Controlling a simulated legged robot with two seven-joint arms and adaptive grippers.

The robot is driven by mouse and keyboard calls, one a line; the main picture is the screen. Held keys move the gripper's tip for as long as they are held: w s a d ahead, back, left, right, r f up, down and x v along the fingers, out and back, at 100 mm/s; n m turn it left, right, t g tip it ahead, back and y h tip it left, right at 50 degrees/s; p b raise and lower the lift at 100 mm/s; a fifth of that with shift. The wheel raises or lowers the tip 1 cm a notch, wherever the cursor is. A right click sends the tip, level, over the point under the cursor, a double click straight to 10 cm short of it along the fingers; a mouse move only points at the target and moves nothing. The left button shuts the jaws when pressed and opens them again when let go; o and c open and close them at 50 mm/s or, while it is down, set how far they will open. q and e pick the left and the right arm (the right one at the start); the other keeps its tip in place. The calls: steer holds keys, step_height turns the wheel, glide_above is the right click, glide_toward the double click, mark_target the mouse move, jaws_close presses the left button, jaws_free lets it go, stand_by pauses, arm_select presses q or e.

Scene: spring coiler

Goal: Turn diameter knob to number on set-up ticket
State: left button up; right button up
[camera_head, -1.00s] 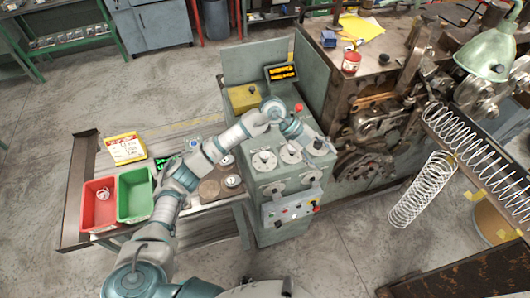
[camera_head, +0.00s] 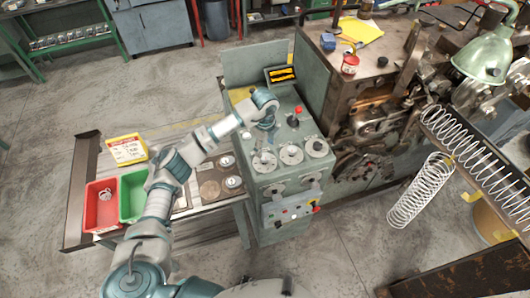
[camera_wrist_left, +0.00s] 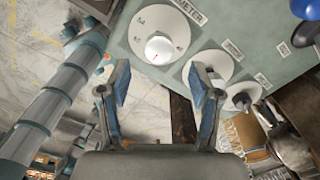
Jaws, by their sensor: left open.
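The diameter knob (camera_wrist_left: 158,46) is a white knob on a round white dial in the left wrist view, with the letters "METER" readable beside it. In the head view it appears to be the leftmost dial (camera_head: 264,162) of three on the grey-green console. The set-up ticket appears to be the yellow and white card (camera_head: 126,149) on the bench; its number is too small to read. My left gripper (camera_head: 266,132) is over the console near this dial. In the left wrist view its open fingers (camera_wrist_left: 160,84) are spread and empty, apart from the knob. My right gripper is not seen.
Two more dials (camera_head: 290,155) (camera_head: 317,147) sit to the right. A red knob (camera_head: 299,110) stands behind, and buttons (camera_head: 293,212) line the console's front. Red and green bins (camera_head: 103,205) (camera_head: 133,194) stand on the bench. The coiling machine (camera_head: 350,105) stands close at right.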

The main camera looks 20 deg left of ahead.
mark_target(265, 156)
arm_select(q)
step_height(265, 156, down, 5)
steer(key=shift+a+f+p, duration=0.1)
steer(key=shift+f+p, duration=0.1)
steer(key=shift+p, duration=0.15)
steer(key=c, duration=1.1)
